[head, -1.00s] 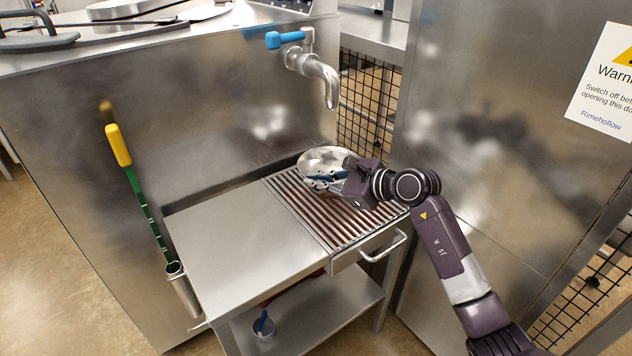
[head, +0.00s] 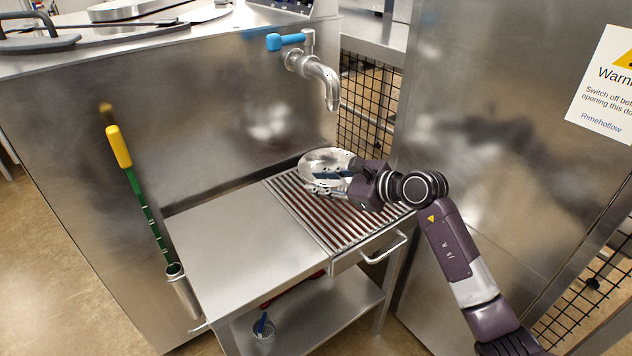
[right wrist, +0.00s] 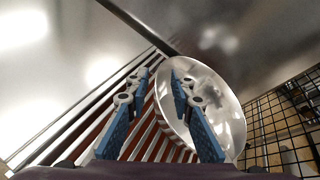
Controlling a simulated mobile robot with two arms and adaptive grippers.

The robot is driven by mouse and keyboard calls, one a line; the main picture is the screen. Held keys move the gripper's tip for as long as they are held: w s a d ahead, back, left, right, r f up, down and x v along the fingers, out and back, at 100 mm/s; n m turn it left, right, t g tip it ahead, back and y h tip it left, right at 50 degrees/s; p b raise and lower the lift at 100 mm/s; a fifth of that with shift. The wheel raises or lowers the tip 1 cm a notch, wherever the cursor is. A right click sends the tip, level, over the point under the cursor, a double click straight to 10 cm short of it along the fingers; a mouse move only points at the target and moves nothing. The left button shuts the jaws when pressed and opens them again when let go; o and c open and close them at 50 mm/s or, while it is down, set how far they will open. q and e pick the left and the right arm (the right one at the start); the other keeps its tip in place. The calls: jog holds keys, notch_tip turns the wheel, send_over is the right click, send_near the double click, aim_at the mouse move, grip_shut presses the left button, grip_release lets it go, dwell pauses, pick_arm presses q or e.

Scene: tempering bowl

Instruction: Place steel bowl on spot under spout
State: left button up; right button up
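The shiny steel bowl (head: 318,161) rests on the back end of the slatted grate, below the spout (head: 331,98) in the head view. It fills the right middle of the right wrist view (right wrist: 225,105). My right gripper (head: 322,183) is at the bowl's near side. Its blue-padded fingers are spread apart in the right wrist view (right wrist: 158,85), one over the bowl's inside and one outside the rim, over the slats. I cannot tell whether either finger touches the bowl. Any marked spot under the bowl is hidden. My left gripper is not in view.
The grate (head: 325,220) has a bare steel top (head: 225,235) at its left and a drawer handle (head: 384,248) in front. A tall steel wall (head: 480,150) stands close on the right. Wire mesh (head: 368,100) is behind. A yellow-handled tool (head: 119,146) hangs at left.

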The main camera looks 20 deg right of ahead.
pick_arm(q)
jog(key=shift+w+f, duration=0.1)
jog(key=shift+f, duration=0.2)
pick_arm(e)
jog(key=v, duration=1)
jog(key=shift+s+d+r, duration=0.15)
jog(key=shift+s+d, duration=0.05)
jog(key=shift+s, duration=0.1)
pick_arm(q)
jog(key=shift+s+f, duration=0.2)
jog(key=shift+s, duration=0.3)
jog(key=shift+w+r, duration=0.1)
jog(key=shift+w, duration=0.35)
